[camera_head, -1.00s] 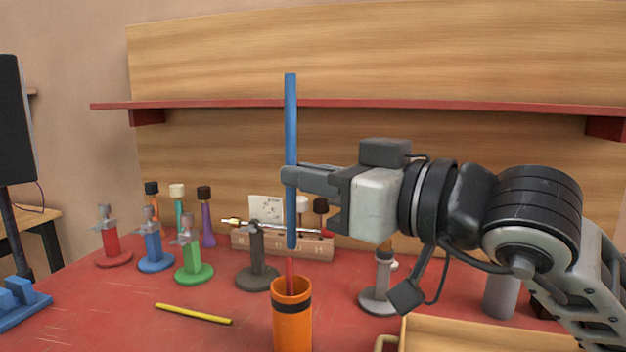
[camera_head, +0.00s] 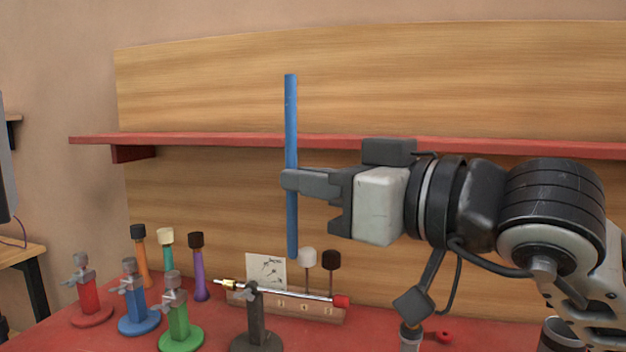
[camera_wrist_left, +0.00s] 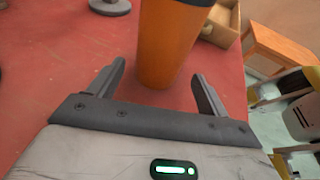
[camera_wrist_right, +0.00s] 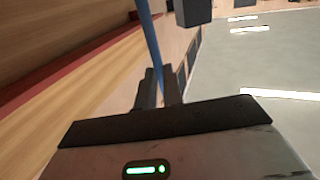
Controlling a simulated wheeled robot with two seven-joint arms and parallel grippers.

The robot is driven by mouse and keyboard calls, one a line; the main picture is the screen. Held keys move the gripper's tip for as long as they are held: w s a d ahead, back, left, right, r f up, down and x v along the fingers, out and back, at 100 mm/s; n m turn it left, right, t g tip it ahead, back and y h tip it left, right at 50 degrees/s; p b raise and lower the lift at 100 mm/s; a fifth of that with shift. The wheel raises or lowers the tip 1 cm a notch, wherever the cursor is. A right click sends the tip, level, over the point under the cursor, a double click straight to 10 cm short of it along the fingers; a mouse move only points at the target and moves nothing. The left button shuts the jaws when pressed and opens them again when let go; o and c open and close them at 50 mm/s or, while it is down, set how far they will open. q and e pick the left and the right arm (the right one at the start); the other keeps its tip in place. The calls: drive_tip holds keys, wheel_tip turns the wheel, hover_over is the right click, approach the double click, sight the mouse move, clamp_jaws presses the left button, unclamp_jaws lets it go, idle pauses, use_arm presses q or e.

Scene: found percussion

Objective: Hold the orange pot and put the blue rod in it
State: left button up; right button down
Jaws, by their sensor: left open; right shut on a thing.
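The blue rod (camera_head: 291,115) stands upright in the head view, and my right gripper (camera_head: 291,180) is shut on it around its middle. The rod also shows between the fingers in the right wrist view (camera_wrist_right: 152,45). The orange pot (camera_wrist_left: 165,45) stands on the red table in the left wrist view; its top is cut off by the picture edge and it is out of the head view. My left gripper (camera_wrist_left: 160,88) is open, with its fingers spread on either side of the pot's near face.
Red (camera_head: 88,300), blue (camera_head: 136,305) and green (camera_head: 178,325) clamp stands are at the left. A dark stand (camera_head: 254,325) bears a metal rod with a red end. A wooden block with mallets (camera_head: 310,308) is behind it. A red shelf (camera_head: 230,140) crosses the back wall.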

use_arm(q)
drive_tip(key=b+x, duration=0.1)
drive_tip(key=x, duration=0.2)
drive_tip(key=shift+d+f+b, duration=0.15)
drive_tip(key=shift+d+b, duration=0.05)
drive_tip(key=shift+b, duration=0.2)
use_arm(e)
drive_tip(key=shift+f, duration=0.85)
use_arm(q)
drive_tip(key=shift+d+f, duration=0.1)
drive_tip(key=shift+d, duration=0.6)
use_arm(e)
drive_tip(key=shift+f, duration=0.25)
use_arm(q)
drive_tip(key=c, duration=0.7)
drive_tip(key=shift+o, duration=0.3)
use_arm(e)
wheel_tip(320, 180, down, 18)
drive_tip(key=w, duration=0.1)
drive_tip(key=shift+d+f, duration=0.25)
